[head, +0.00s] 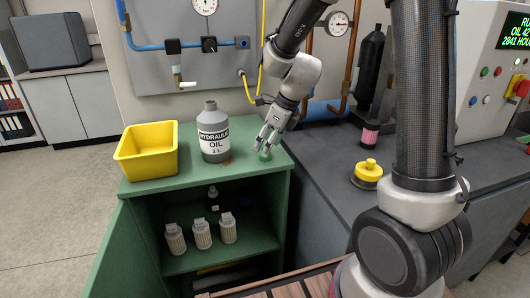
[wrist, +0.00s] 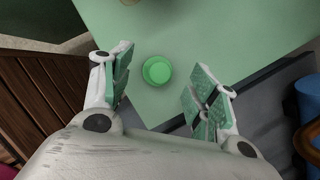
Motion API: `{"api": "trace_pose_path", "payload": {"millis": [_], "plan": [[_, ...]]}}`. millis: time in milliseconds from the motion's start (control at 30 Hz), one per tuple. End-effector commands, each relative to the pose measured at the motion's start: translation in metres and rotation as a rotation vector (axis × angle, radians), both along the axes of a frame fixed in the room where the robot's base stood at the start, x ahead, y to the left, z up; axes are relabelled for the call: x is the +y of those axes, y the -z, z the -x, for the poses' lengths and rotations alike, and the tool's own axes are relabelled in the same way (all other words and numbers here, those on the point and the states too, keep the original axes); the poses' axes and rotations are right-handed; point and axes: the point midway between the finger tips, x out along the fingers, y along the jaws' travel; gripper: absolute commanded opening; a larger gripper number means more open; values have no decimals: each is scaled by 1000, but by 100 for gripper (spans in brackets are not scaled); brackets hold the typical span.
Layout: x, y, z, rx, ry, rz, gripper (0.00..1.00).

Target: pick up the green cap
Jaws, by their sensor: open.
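The green cap (wrist: 157,70) is a small round cap lying on the green cabinet top (wrist: 205,35). In the wrist view it shows between my open fingers, a little beyond the fingertips. In the head view the cap (head: 265,156) is near the right front corner of the cabinet top, partly behind my fingers. My gripper (head: 264,145) is open and empty, pointing down just above the cap. In the wrist view both fingers of my gripper (wrist: 160,85) stand wide apart, one on each side of the cap. I cannot tell the exact height above it.
A grey hydraulic oil bottle (head: 213,135) stands left of my gripper, with a yellow bin (head: 147,152) further left. White filters (head: 202,234) stand on the shelf below. A yellow-topped object (head: 369,171) sits on the dark counter at right.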

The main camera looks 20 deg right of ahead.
Motion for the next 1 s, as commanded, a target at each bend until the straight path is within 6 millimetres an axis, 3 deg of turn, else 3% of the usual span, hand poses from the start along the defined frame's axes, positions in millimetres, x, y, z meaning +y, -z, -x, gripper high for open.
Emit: {"api": "trace_pose_path", "payload": {"millis": [133, 400, 433, 600, 1000], "plan": [[6, 19, -5, 3, -1, 0, 59], [7, 24, -7, 0, -1, 0, 59], [7, 24, -7, 0, -1, 0, 58], [7, 24, -7, 0, -1, 0, 28], [8, 20, -7, -1, -2, 0, 27]]}}
